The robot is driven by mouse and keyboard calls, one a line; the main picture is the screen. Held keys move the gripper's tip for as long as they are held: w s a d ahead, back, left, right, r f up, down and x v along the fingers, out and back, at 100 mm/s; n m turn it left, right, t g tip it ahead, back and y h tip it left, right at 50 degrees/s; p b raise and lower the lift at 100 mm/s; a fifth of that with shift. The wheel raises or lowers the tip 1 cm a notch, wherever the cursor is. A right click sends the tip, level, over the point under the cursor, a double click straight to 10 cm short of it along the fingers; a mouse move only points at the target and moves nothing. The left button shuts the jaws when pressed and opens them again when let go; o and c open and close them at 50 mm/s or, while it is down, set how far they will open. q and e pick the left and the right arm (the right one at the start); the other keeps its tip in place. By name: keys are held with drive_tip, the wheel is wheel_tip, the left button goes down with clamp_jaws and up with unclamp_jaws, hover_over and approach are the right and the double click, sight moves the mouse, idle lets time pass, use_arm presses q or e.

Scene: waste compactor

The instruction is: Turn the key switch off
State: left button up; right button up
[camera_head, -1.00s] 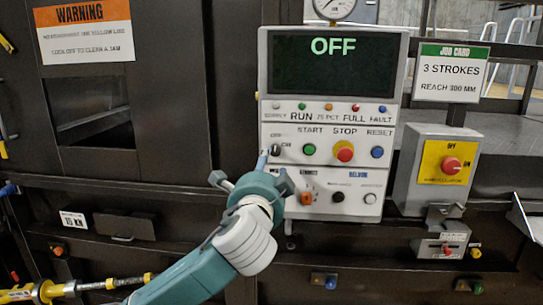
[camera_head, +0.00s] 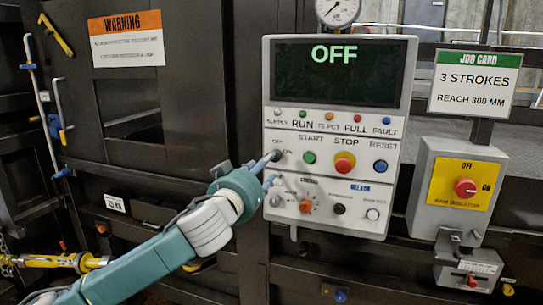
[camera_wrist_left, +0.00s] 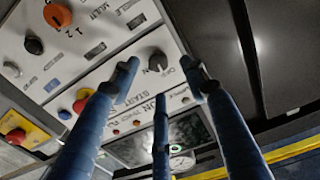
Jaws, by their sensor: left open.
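The key switch (camera_head: 277,155) is a small dark knob with OFF and ON marks at the left of the white control panel (camera_head: 384,152), left of the green START button. In the left wrist view the key switch (camera_wrist_left: 158,61) shows as a black knob, with the panel upside down. My left gripper (camera_head: 268,170) is open, with its fingers at the panel's left side close to the knob. In the left wrist view its blue fingers (camera_wrist_left: 160,85) are spread around the line to the knob. Contact cannot be told. My right gripper is not in view.
The panel's screen (camera_head: 338,72) reads OFF. A red STOP button (camera_head: 344,162) and blue RESET button (camera_head: 380,167) sit right of START. An orange knob (camera_head: 306,206) lies below. A yellow isolator box (camera_head: 463,186) with a red knob stands at the right.

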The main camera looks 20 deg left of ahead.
use_arm(q)
drive_tip(key=w+p, duration=0.2)
drive_tip(key=w, duration=0.5)
drive_tip(key=shift+d, duration=0.35)
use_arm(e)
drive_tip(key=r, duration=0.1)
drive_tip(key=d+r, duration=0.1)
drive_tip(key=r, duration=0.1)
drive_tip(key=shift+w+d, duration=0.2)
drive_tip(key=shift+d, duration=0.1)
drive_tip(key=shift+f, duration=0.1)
